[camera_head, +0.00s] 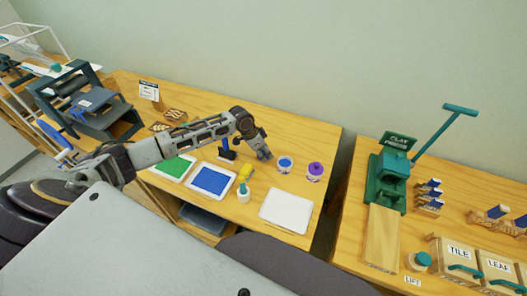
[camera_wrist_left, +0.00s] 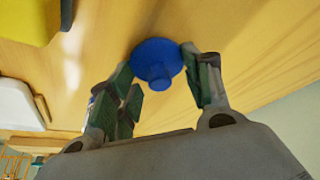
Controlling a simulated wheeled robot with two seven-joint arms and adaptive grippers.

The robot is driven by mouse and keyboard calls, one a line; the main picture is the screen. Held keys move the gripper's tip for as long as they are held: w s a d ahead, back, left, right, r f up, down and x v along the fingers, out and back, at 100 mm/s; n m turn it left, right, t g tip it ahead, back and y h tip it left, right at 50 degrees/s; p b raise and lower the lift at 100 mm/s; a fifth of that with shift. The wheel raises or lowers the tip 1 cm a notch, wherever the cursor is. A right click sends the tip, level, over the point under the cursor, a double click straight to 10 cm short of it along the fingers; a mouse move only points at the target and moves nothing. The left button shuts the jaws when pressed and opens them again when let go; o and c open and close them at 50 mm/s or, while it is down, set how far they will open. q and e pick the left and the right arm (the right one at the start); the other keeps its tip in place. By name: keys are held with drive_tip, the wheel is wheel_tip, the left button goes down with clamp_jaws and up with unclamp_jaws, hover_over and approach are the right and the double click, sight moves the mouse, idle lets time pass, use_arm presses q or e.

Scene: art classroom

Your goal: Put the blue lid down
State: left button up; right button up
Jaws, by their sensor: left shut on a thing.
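My left gripper (camera_head: 264,155) is low over the wooden table (camera_head: 262,205), just left of a small jar with blue in its top (camera_head: 285,163). In the left wrist view, the gripper (camera_wrist_left: 160,66) is shut on the round blue lid (camera_wrist_left: 153,52), whose small knob points toward the camera. Bare wood shows behind the lid. I cannot tell whether the lid touches the table. In the head view the gripper hides the lid. My right gripper is in neither view.
A jar with a purple top (camera_head: 315,169) stands right of the blue one. A white sheet or tray (camera_head: 287,211), a yellow block (camera_head: 245,173), a small bottle (camera_head: 244,192) and a blue tray (camera_head: 212,180) lie nearer. A gap separates the right table with the green press (camera_head: 392,182).

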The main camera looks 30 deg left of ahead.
use_arm(q)
drive_tip(key=o, duration=0.7)
drive_tip(key=shift+f, duration=0.1)
drive_tip(key=shift+v, duration=6.15)
drive_tip(key=shift+d, duration=0.1)
